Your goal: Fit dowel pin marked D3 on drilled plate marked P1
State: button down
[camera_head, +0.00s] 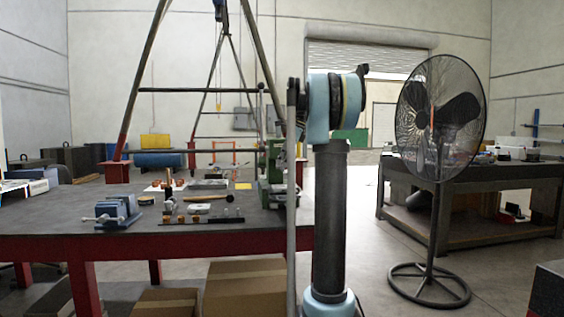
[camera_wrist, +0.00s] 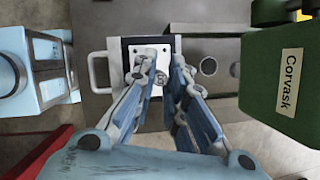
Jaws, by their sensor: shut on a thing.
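In the wrist view my gripper (camera_wrist: 168,68) points down over the table, its two blue-and-grey fingers close together. A small grey round piece, seemingly a dowel pin (camera_wrist: 160,78), shows between the fingers; no D3 mark is readable. Below the fingertips is a white plate (camera_wrist: 149,50) with small dark holes, set in a black frame; no P1 mark is readable. The fingers cover part of the plate, and I cannot tell whether the pin touches it. In the head view my gripper is not visible and I cannot pick out the plate.
A green machine labelled Corvask (camera_wrist: 285,85) stands close on the right in the wrist view. A pale handle (camera_wrist: 97,72) is left of the plate. In the head view the dark table (camera_head: 60,220) holds a blue vise (camera_head: 118,211) and a hammer (camera_head: 208,198). A fan (camera_head: 440,120) stands right.

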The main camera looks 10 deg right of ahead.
jog(key=shift+f, duration=2.7)
jog(key=shift+f, duration=0.75)
dwell(0.5)
jog(key=c, duration=1.5)
grip_release()
jog(key=shift+s, duration=0.1)
jog(key=shift+c, duration=0.2)
jog(key=shift+r, duration=0.1)
